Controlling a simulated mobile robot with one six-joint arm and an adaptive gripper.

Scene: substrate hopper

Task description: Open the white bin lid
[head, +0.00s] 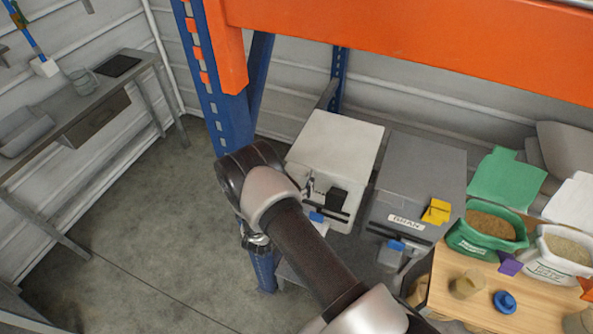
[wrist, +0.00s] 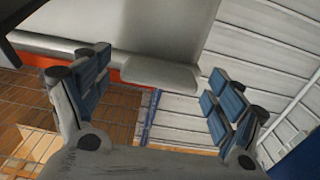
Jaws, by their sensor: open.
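In the head view my arm's dark wrist joint is just left of the bin, and my gripper's fingers cannot be made out clearly there. In the wrist view my gripper (wrist: 160,82) is open, its blue-padded fingers wide apart with nothing held. A pale grey block shows beyond and between the fingers; I cannot tell whether it belongs to the bin.
A grey bin (head: 425,160) with a label and a yellow piece stands right of the white bin. A wooden table (head: 440,292) with a green sack (head: 482,242) and a white sack (head: 560,270) is farther right. A blue rack post (head: 226,116) rises close to my arm.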

